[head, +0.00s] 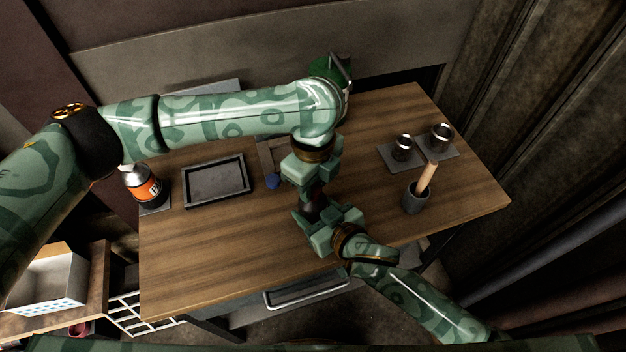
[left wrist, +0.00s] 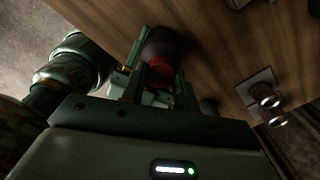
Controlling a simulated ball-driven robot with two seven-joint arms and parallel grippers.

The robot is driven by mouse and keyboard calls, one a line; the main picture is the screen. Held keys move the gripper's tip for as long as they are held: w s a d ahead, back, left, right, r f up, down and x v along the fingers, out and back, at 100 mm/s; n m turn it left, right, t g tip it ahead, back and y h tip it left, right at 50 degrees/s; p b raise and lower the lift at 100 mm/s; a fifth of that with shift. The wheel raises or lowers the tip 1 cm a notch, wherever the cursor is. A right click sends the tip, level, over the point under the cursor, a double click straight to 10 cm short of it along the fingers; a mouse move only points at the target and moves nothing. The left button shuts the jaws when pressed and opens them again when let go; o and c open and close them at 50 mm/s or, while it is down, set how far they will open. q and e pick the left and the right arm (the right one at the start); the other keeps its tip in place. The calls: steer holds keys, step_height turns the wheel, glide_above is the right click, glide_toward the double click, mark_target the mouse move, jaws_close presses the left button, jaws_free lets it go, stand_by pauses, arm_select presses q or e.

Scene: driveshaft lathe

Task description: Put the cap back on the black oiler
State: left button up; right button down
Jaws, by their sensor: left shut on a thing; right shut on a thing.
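The black oiler (head: 316,203) is a dark upright body between my two grippers over the middle of the table. My right gripper (head: 322,214) is shut on it from the front and hides much of it. My left gripper (head: 311,184) is directly above, pointing down, and is shut on what looks like the red cap (left wrist: 159,72). In the left wrist view the dark oiler body (left wrist: 160,43) lies just beyond the red part, between the fingers. Cap and oiler look in line and very close; I cannot tell whether they touch.
A bottle with an orange label (head: 147,187) stands at the left, beside an empty dark tray (head: 215,182). A blue-tipped item (head: 272,182) lies behind my grippers. Metal cups (head: 402,148) and a dark pot (head: 413,201) with a wooden handle stand right. The table's front left is clear.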

arm_select(q)
steer(key=m, duration=0.8)
steer(key=shift+m, duration=0.3)
steer(key=m, duration=0.5)
steer(key=shift+m, duration=0.4)
steer(key=m, duration=0.9)
steer(key=shift+a, duration=0.1)
steer(key=m, duration=0.5)
steer(key=shift+f, duration=0.1)
steer(key=m, duration=0.3)
steer(key=shift+w, duration=0.1)
